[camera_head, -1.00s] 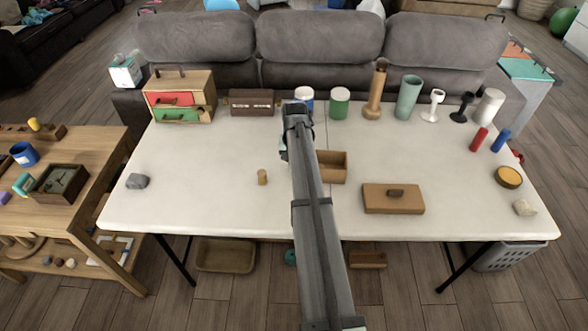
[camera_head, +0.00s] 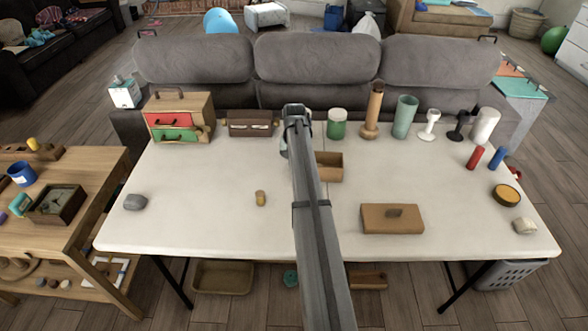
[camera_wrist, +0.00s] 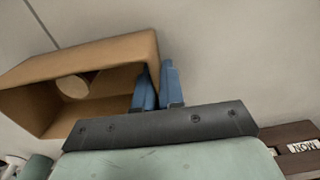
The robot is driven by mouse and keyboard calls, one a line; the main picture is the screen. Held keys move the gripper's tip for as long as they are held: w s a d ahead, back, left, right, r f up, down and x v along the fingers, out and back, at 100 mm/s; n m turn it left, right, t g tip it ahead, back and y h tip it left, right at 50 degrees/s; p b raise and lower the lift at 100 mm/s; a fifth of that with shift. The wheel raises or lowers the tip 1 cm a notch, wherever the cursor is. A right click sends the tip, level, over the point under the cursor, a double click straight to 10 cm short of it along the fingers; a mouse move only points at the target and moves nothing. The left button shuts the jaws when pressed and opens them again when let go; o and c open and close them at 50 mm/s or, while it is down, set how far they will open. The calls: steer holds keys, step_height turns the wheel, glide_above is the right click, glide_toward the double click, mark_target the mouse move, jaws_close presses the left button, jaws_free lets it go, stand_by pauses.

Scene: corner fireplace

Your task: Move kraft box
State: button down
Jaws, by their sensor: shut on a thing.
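The kraft box (camera_head: 329,167) is a small brown open-topped box. In the head view it shows just right of my arm, partly hidden by it. In the wrist view the kraft box (camera_wrist: 100,52) is at the upper left, its open side facing the camera, with a pale round patch inside. My gripper (camera_wrist: 158,78) has blue fingers, shut on the box's right wall. In the head view the fingers are hidden by my arm. I cannot tell how far the box is above the table.
A cork-like peg (camera_head: 260,198) and a grey stone (camera_head: 135,202) stand left. A drawer cabinet (camera_head: 178,117), a dark box (camera_head: 250,123) and several cups line the back.

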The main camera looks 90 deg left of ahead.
steer(key=shift+a, duration=2.15)
steer(key=c, duration=1.2)
jaws_free()
steer(key=shift+o, duration=0.2)
steer(key=shift+r, duration=0.1)
step_height(320, 180, up, 14)
steer(key=shift+f, duration=0.2)
